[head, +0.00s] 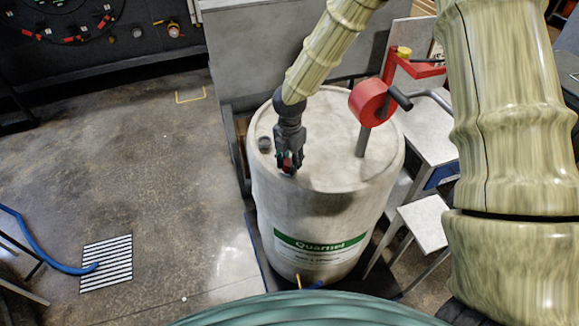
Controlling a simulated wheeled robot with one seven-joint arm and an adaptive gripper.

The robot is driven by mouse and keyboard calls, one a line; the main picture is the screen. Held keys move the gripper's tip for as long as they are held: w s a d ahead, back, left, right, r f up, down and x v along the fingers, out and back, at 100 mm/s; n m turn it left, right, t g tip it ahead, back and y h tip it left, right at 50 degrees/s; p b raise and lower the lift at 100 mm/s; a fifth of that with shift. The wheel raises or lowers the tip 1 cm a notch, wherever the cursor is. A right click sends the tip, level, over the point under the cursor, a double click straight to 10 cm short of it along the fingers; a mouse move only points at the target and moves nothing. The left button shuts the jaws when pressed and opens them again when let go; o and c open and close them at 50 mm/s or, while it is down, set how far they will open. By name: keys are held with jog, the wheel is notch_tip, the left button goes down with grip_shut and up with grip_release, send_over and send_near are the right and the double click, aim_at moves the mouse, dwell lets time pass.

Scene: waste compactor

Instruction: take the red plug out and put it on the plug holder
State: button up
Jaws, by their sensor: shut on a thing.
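My gripper (290,162) points down over the front part of the top of a large white drum (325,215). It is shut on a small red thing, which I take to be the red plug (287,160). Most of the plug is hidden by the fingers. I cannot tell whether it still sits in the drum top or is lifted off it. I cannot make out a plug holder for certain in this view.
A grey round cap or opening (265,144) is on the drum top, left of my gripper. A red drum-shaped fitting (371,102) on a grey pipe (362,140) stands to the right. A small white table (425,222) is at right. The floor at left is mostly clear.

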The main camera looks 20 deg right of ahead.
jog(key=shift+n, duration=0.8)
jog(key=o, duration=1.2)
jog(key=shift+d, duration=0.1)
jog(key=shift+c, duration=0.4)
